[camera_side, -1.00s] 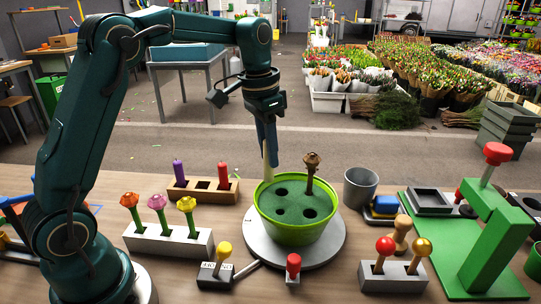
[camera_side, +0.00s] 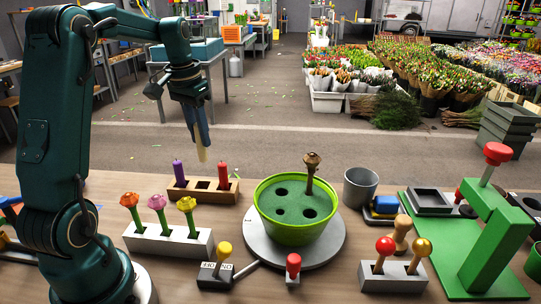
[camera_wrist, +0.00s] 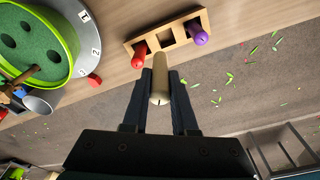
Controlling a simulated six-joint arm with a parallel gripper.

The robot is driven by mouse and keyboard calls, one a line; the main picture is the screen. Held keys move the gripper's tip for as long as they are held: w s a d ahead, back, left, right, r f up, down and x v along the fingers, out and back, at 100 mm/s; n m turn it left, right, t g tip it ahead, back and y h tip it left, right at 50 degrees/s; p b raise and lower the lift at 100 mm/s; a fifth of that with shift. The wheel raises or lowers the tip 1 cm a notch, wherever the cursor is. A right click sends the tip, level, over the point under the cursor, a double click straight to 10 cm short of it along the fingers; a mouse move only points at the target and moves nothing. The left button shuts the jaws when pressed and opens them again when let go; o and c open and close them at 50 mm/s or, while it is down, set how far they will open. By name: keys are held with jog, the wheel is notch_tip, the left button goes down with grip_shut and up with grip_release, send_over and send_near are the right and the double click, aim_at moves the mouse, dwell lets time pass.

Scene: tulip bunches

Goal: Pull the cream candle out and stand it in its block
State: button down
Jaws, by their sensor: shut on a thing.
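My gripper (camera_side: 199,136) is shut on the cream candle (camera_side: 202,155). It holds the candle in the air, slightly tilted, above and behind the wooden candle block (camera_side: 203,197). In the wrist view the candle (camera_wrist: 160,85) sits between my two fingers, pointing towards the block (camera_wrist: 140,49). The block holds a purple candle (camera_side: 179,174) at its left end and a red candle (camera_side: 223,175) towards its right.
A pale block (camera_side: 168,243) with several flower pegs stands in front of the candle block. A grey cup (camera_side: 360,187) is right of the pot. A green press (camera_side: 489,230) stands at the right.

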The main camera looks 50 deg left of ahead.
jog(key=shift+s+a+f, duration=0.15)
jog(key=shift+s+a, duration=0.25)
jog(key=shift+a, duration=0.05)
jog(key=shift+f, duration=2.9)
jog(key=shift+f, duration=1.9)
jog(key=c, duration=0.6)
grip_release()
